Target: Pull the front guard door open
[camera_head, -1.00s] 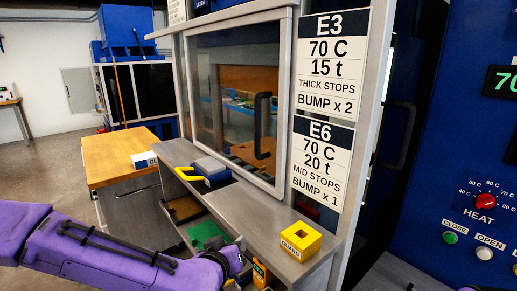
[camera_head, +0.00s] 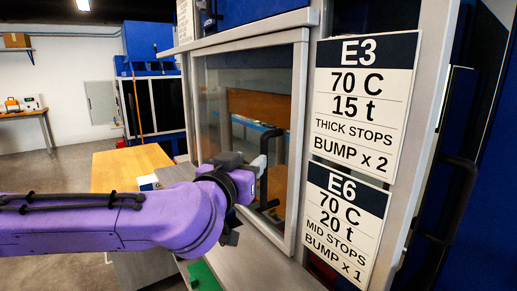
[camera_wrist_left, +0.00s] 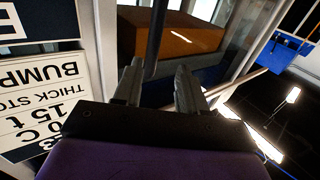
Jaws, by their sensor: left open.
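The front guard door (camera_head: 299,120) is a clear panel in a grey metal frame and appears closed. Its black upright bar handle (camera_head: 264,150) is on the right side of the panel. My left gripper (camera_head: 250,185) is at the handle, with the purple arm coming from the left; its fingertips are hard to make out there. In the left wrist view my left gripper (camera_wrist_left: 158,80) is open, and the dark handle (camera_wrist_left: 155,42) shows between and beyond its two fingers. I cannot tell whether the fingers touch it. The right gripper is not in view.
A sign with E3 and E6 settings (camera_head: 365,110) is fixed to the right of the door. A grey ledge (camera_head: 255,262) runs below it. A wood-topped bench (camera_head: 125,165) stands at the left. My arm hides part of the ledge.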

